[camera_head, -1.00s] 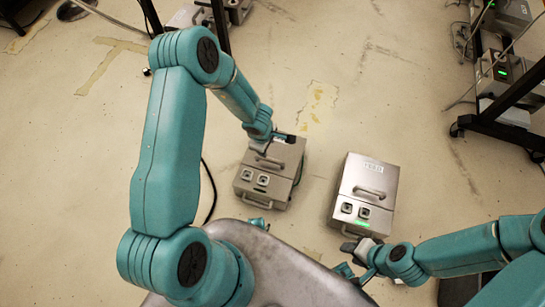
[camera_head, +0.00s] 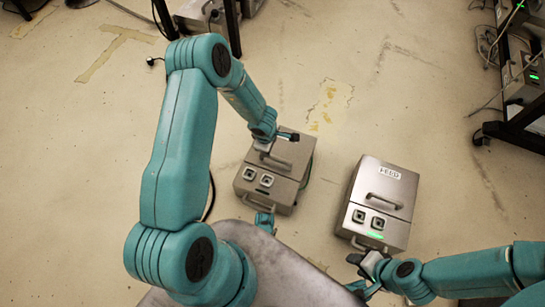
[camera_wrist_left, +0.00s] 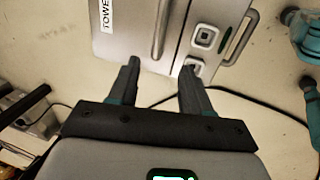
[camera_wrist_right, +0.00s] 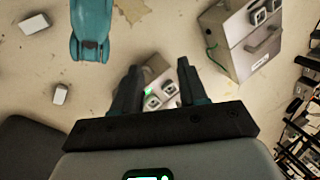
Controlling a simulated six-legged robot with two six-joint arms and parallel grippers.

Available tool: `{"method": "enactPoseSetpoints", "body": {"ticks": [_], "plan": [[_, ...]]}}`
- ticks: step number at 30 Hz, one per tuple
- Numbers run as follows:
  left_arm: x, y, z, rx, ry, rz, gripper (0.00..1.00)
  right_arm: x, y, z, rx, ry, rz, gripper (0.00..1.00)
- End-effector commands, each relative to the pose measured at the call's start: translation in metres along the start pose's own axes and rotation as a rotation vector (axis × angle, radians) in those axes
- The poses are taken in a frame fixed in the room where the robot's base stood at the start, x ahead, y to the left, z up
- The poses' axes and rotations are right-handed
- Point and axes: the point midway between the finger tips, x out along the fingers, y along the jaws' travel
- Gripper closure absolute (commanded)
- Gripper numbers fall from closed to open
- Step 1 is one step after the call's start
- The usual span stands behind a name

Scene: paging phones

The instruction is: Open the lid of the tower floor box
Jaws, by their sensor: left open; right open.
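The tower floor box (camera_head: 268,180) is the left metal box in the head view. The lid looks closed. In the left wrist view the box (camera_wrist_left: 115,45) shows a label starting "TOWE", and the handle (camera_wrist_left: 161,30) runs just beyond my fingertips. My left gripper (camera_wrist_left: 160,70) is open and empty, close to the lid; its contact is unclear. In the head view the left gripper (camera_head: 287,136) partly covers the lid. My right gripper (camera_head: 362,264) is open and empty, by the second box's front.
A second closed metal box (camera_head: 385,190) with a handle, label and green light stands to the right. Dark-framed racks (camera_head: 520,125) stand at right and upper left. A cable runs along the tower box's left side. Floor between and behind the boxes is clear.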

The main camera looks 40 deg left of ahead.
Motion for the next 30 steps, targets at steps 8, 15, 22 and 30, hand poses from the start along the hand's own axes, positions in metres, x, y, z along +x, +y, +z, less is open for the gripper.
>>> {"method": "enactPoseSetpoints", "body": {"ticks": [8,15,22,30], "plan": [[0.076,0.0,0.0,0.0,-0.001,-0.001,0.52,0.031,0.017,-0.009,0.021,0.021,0.002,0.57],[0.117,0.003,0.001,0.001,-0.001,0.0,0.52,0.045,0.025,-0.013,0.033,0.033,0.004,0.57],[0.13,0.003,0.001,0.002,-0.001,0.0,0.52,0.048,0.027,-0.015,0.037,0.037,0.004,0.57],[0.13,0.003,0.001,0.002,-0.001,0.0,0.61,0.048,0.027,-0.015,0.037,0.037,0.004,0.57]]}}
